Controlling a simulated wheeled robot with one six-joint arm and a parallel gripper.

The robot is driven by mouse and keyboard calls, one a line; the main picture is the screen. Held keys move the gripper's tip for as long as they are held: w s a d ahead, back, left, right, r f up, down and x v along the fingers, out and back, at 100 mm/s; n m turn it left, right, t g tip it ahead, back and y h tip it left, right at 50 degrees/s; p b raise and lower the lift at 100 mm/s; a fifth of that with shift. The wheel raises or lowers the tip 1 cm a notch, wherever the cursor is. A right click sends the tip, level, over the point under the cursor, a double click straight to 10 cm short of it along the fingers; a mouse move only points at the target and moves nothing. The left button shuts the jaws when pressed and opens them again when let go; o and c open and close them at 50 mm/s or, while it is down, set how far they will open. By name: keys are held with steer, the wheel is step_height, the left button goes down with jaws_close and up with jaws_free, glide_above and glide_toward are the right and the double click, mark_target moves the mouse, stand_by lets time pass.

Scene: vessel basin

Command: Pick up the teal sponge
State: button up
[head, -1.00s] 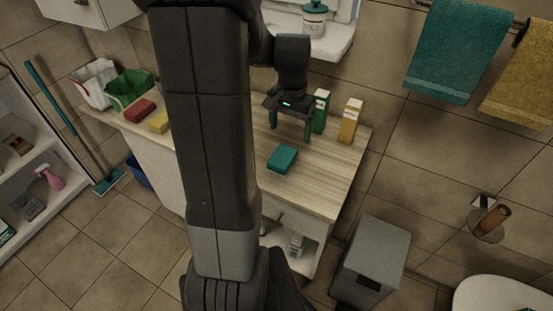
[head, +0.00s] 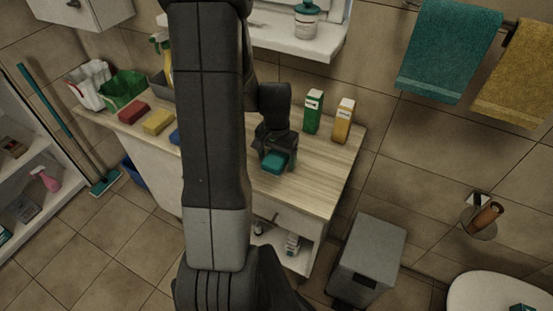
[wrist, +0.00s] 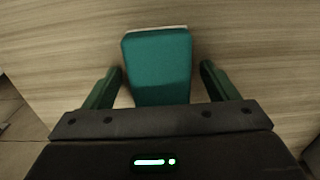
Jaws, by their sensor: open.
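The teal sponge (head: 275,161) lies on the wooden counter, partly hidden by my gripper in the head view. It also shows in the wrist view (wrist: 160,62), with a pale strip along its far edge. My gripper (wrist: 160,85) is open, with one finger on each side of the sponge and a gap of bare wood showing beside each finger. In the head view my gripper (head: 276,150) is down over the sponge.
A green carton (head: 313,112) and a yellow carton (head: 343,121) stand behind on the counter (head: 305,190). Red (head: 133,112) and yellow (head: 158,122) sponges and part of a blue one (head: 174,136) lie to the left. A grey bin (head: 367,260) stands on the floor.

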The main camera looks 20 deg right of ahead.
steer(key=c, duration=1.1)
